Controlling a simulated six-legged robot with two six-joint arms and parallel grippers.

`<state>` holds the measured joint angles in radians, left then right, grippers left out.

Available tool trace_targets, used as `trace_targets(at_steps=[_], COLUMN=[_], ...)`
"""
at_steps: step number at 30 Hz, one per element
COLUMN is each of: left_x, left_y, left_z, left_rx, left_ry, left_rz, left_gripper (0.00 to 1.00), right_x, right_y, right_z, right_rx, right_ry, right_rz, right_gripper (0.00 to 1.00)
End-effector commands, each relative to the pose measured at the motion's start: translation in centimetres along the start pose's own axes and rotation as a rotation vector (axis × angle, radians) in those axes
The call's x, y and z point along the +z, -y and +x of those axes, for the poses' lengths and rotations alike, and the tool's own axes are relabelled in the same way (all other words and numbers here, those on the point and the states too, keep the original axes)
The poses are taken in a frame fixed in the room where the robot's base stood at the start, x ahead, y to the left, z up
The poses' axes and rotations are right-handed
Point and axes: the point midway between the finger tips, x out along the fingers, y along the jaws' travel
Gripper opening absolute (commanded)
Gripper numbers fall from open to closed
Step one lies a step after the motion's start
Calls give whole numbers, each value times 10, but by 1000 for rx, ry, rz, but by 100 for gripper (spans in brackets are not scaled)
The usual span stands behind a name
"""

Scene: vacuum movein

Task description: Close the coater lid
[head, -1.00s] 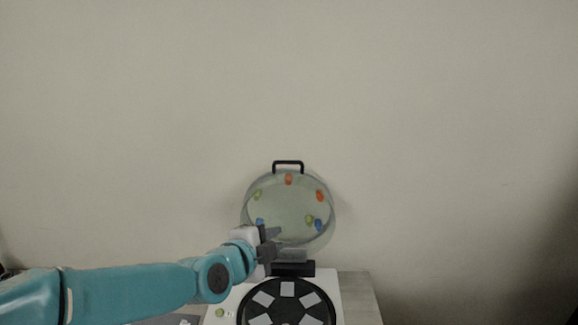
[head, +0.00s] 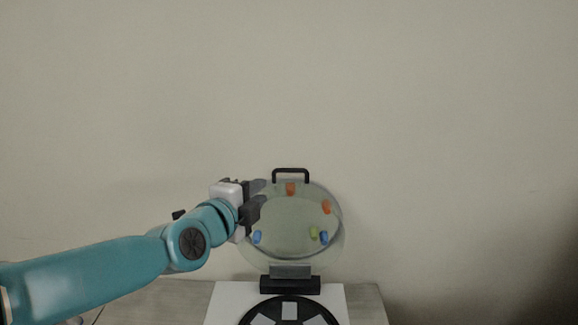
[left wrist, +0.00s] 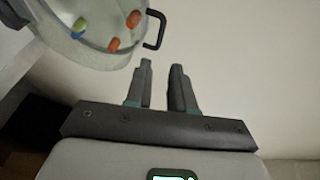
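The coater lid (head: 290,222) is a clear round cover that stands open and upright at the back of the coater, with a black handle (head: 290,172) at its top and several orange, blue and green knobs. The white coater body (head: 226,298) with its black turntable (head: 290,310) is below it. My left gripper (head: 260,194) is at the lid's left edge, below handle height. In the left wrist view its fingers (left wrist: 161,82) are apart with nothing between them, and the handle (left wrist: 156,30) is just beyond the fingertips. My right gripper is not in view.
The coater stands on a grey table (head: 150,300), with bare table to its left and a narrow strip to its right. A plain wall (head: 440,120) rises behind the lid. The space above and right of the lid is clear.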

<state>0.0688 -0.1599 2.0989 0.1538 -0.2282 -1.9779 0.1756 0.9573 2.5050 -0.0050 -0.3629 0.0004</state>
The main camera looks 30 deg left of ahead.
Motion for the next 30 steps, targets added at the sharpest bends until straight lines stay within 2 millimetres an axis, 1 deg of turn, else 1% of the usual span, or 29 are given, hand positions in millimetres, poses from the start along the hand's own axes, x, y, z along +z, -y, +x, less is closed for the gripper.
trace_targets(at_steps=[4,7,11,18,21,25,27,30], left_x=[-2,-3,-4,-4,-4,-3,-3,-2], left_y=[-1,-2,-2,-1,0,0,0,0], left_z=[2,13,40,97,118,140,148,155], left_rx=[0,1,2,3,1,0,0,-1], left_ry=[-2,-2,-2,-1,-1,-1,-1,-1], left_rz=[1,1,2,1,1,2,0,1], left_gripper=[23,23,23,23,23,23,23,23], right_x=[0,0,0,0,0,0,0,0], right_y=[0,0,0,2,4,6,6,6], right_z=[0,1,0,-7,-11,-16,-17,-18], right_rx=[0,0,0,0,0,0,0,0], right_ry=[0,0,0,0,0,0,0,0], right_rz=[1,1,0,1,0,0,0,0], right_gripper=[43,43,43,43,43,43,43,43])
